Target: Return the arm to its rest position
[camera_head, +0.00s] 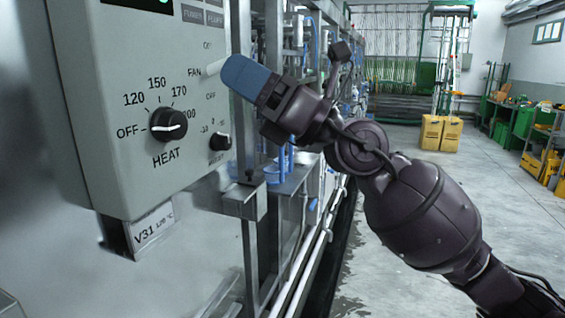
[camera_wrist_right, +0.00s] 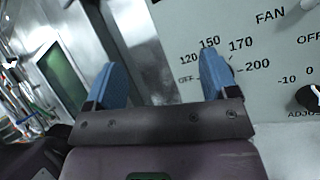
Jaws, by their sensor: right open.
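My right gripper (camera_head: 250,80) is raised in front of the grey control panel (camera_head: 75,60), beside the white FAN lever (camera_head: 215,67). Its two blue fingers stand apart with nothing between them in the right wrist view (camera_wrist_right: 160,78). There, one finger lies over the HEAT dial markings and hides most of the knob; the other is over the metal beyond the panel's edge. Any gap between fingertips and panel cannot be judged. The black HEAT knob (camera_head: 168,124) carries a white line lying nearly level. My right arm (camera_head: 420,215) reaches in from the lower right. My left gripper is not in view.
A smaller black ADJUST knob (camera_head: 220,142) sits below the FAN lever. Metal framework and pipes (camera_head: 300,240) run back beside the panel. Yellow boxes (camera_head: 440,132) stand far back. The grey floor (camera_head: 405,145) to the right is largely clear.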

